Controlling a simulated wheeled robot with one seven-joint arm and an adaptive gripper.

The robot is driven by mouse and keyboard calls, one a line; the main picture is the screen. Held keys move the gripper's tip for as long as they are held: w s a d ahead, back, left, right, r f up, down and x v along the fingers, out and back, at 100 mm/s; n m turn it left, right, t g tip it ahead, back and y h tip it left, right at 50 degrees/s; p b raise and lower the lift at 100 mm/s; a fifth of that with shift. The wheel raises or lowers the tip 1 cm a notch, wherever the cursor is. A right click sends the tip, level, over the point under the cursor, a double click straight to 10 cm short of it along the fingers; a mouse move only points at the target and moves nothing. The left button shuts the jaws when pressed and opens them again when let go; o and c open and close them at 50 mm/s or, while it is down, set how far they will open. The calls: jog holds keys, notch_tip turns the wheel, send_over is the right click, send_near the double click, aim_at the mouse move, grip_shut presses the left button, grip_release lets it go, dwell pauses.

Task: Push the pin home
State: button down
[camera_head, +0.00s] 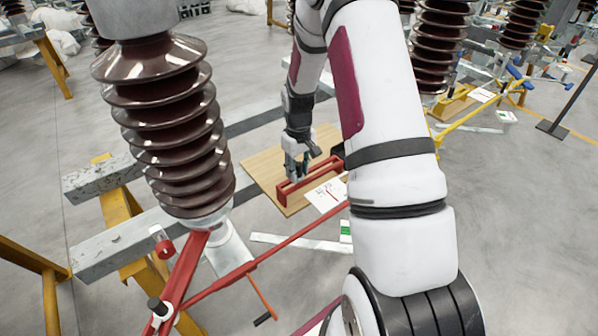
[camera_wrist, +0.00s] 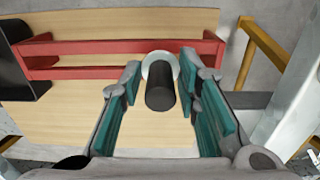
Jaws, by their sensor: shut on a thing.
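The pin (camera_wrist: 160,95) has a black cylindrical grip and a pale round collar. In the wrist view it lies between the teal finger pads of my gripper (camera_wrist: 162,80), its collar at the red frame (camera_wrist: 90,73). My gripper is shut on the pin, though the exact contact with the pads is hard to see. In the head view my gripper (camera_head: 297,172) points down at the red frame (camera_head: 318,178) on a wooden board. The pin cannot be made out there. How deep it sits is hidden.
The wooden board (camera_head: 262,172) carries the frame and a white paper sheet (camera_head: 326,196). A brown ribbed insulator (camera_head: 175,125) stands at the left, near red rods (camera_head: 290,240) and grey beams (camera_head: 115,245). A yellow rail (camera_wrist: 262,45) is at the wrist view's right.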

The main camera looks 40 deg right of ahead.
jog(key=shift+r+p, duration=1)
jog(key=shift+r, duration=1.65)
